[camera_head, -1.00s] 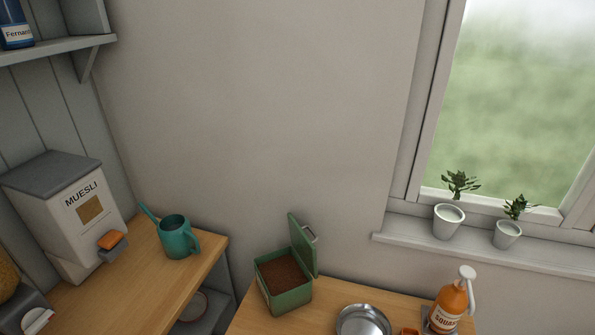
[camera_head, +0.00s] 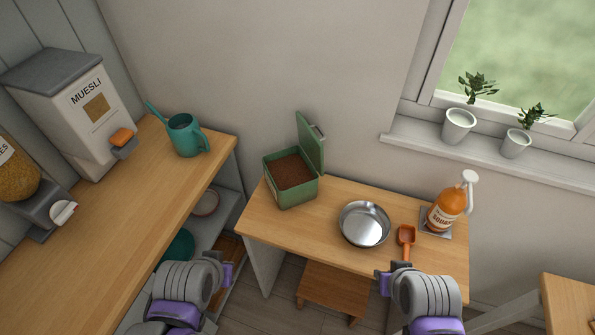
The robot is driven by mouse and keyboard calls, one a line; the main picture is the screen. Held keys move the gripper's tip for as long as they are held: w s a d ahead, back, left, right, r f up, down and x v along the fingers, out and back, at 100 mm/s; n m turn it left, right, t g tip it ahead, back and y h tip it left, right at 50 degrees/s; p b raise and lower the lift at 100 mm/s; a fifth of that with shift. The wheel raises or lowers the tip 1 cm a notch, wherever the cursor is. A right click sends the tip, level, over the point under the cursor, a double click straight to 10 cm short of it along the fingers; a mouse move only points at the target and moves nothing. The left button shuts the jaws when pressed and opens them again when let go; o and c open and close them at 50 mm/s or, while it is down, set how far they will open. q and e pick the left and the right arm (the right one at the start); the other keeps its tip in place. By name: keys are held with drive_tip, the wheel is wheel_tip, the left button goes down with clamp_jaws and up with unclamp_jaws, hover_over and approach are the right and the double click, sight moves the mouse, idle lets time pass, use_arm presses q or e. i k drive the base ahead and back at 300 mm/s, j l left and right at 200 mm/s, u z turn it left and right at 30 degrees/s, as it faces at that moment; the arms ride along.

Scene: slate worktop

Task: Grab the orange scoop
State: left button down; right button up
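The orange scoop (camera_head: 406,237) lies on the small wooden table, between the metal bowl and the orange squash bottle, close to the front edge. My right gripper (camera_head: 389,278) is just below and left of the scoop in the picture, apart from it. My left gripper (camera_head: 226,274) is further left, in front of the shelving under the counter. I see both grippers from behind, and their fingers are too small and turned to tell open from shut. I see nothing held in either.
On the table (camera_head: 330,192) stand a metal bowl (camera_head: 364,225), an open green tin (camera_head: 290,178) of brown powder and a squash bottle (camera_head: 447,208). A wooden stool (camera_head: 333,289) is below. A teal watering can (camera_head: 186,135) and muesli dispenser (camera_head: 84,113) stand on the left counter.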

sight(407, 234)
drive_tip(key=k+l+z, duration=0.1)
drive_tip(key=z, duration=0.95)
drive_tip(key=k+l, duration=0.05)
